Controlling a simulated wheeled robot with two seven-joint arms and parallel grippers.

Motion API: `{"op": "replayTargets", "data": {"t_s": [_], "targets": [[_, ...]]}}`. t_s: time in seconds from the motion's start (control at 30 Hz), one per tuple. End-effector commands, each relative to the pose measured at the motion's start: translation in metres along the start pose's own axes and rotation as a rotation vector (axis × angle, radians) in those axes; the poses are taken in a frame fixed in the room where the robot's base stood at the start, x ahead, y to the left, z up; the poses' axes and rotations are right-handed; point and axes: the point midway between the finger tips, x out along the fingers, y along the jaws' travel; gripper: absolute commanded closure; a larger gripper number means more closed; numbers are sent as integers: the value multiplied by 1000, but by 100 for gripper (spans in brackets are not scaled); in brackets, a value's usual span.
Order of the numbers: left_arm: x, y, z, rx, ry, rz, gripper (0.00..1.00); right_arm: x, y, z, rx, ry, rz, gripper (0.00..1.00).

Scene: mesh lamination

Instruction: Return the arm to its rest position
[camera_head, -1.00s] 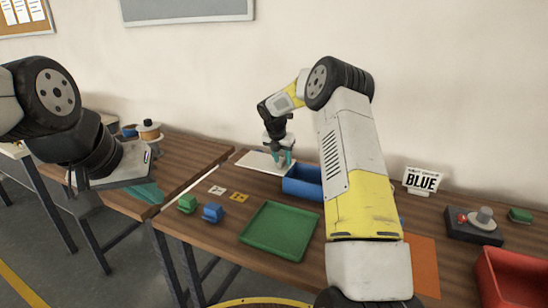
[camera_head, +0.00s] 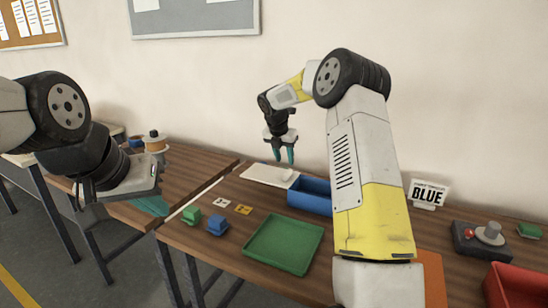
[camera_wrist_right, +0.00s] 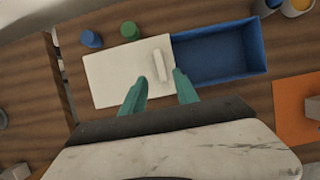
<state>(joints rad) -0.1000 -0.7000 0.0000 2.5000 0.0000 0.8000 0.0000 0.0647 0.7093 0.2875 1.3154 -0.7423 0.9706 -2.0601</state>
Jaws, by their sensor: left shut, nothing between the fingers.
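My right gripper (camera_head: 284,158) is open and empty, pointing down above the back of the table. Its two teal fingers stand apart in the right wrist view (camera_wrist_right: 161,93). Below it lies a white board (camera_head: 262,175) with a small pale bar (camera_wrist_right: 158,66) on it, next to the blue bin (camera_head: 309,196). My left gripper (camera_head: 150,206) is at the left, low over the table's left side. Its teal fingers are partly hidden by its own body; it is shut with nothing seen in it.
A green tray (camera_head: 284,245) lies at the front. A green block (camera_head: 191,216) and a blue block (camera_head: 217,225) sit left of it.

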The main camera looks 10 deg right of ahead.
Motion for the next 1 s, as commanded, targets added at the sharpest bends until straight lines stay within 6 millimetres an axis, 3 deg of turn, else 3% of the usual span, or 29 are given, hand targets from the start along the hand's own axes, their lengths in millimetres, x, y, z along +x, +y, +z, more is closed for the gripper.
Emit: {"op": "replayTargets", "data": {"t_s": [0.17, 0.37, 0.5, 0.7, 0.83, 1.0], "targets": [[0, 0, 0, 0, 0, 0, 100, -37, -10, -6, 137, -5, 19, 64], [0, 0, 0, 0, 0, 0, 100, -124, -51, -40, 575, 12, 71, 64], [0, 0, 0, 0, 0, 0, 100, -175, -86, -77, 927, 52, 110, 64], [0, 0, 0, 0, 0, 0, 100, -230, -140, -141, 1448, 152, 161, 64], [0, 0, 0, 0, 0, 0, 100, -252, -172, -189, 1791, 253, 182, 64], [0, 0, 0, 0, 0, 0, 100, -264, -204, -249, 2193, 419, 180, 64]]}}
